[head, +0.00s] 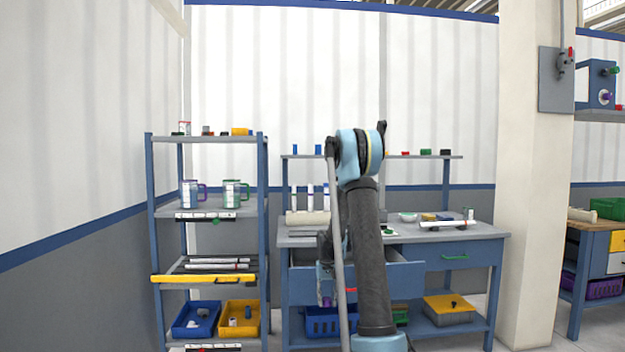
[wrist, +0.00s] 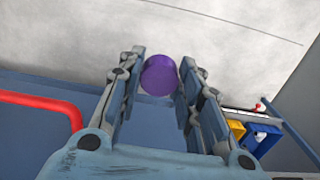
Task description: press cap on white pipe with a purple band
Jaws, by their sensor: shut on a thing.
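My gripper (wrist: 160,80) is shut on a purple cap (wrist: 160,75), a round piece held between the fingertips in the wrist view. In the head view my gripper (head: 326,285) hangs low in front of the workbench, by the open drawer, partly hidden by my arm. A purple spot at its lower end shows there. Several white pipes (head: 310,198) with blue parts stand upright at the back of the bench. A white pipe (head: 443,224) lies at the bench's right side. I cannot make out a purple band on any pipe.
The bench drawer (head: 398,273) is open; a red handle (wrist: 40,102) shows left of my gripper. A rack (head: 155,230) stands left, with mugs, pipes, a blue bin (head: 192,318) and a yellow bin (head: 240,318). A pillar (head: 530,200) stands at right.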

